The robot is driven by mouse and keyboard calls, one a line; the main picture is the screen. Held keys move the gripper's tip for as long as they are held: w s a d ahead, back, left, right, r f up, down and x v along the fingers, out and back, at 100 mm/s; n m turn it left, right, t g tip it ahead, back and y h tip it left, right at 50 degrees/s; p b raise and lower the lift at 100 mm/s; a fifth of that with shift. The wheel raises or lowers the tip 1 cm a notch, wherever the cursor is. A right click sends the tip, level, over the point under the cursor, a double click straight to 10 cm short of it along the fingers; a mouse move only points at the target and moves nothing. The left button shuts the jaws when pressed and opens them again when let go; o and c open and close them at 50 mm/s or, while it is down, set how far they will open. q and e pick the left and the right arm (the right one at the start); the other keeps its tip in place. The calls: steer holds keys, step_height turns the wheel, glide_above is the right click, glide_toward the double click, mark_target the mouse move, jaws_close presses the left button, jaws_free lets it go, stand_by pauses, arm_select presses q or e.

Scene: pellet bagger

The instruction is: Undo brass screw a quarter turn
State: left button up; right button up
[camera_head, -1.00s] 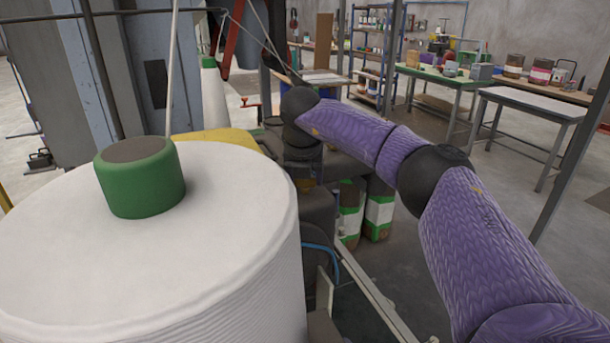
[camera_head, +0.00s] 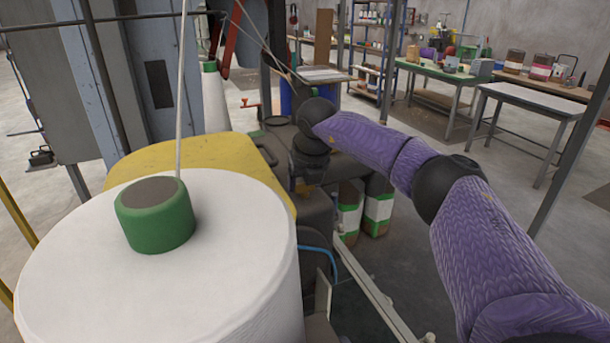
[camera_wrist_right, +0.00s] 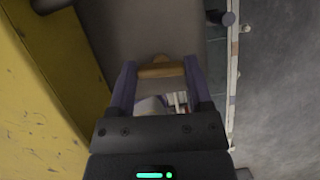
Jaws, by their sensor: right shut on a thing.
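The brass screw (camera_wrist_right: 161,69) shows in the right wrist view as a short, brass-coloured bar between the two fingertips of my right gripper (camera_wrist_right: 160,77). The fingers touch it at both ends, and the gripper is shut on it. It lies against a dark grey machine part. In the head view, my purple right arm reaches in from the right and ends at my right gripper (camera_head: 307,174), low beside the machine. The screw is too small and too covered there to make out clearly. My left gripper is in neither view.
A large white thread cone (camera_head: 165,285) with a green top (camera_head: 155,215) fills the near left. A yellow machine panel (camera_head: 225,155) lies behind it. Green-and-white containers (camera_head: 378,207) stand beyond my gripper. Workbenches (camera_head: 535,100) line the back right.

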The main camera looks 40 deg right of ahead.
steer(key=shift+n, duration=0.5)
steer(key=shift+p, duration=0.3)
steer(key=o, duration=1.3)
steer(key=v, duration=1)
steer(key=shift+d, duration=0.25)
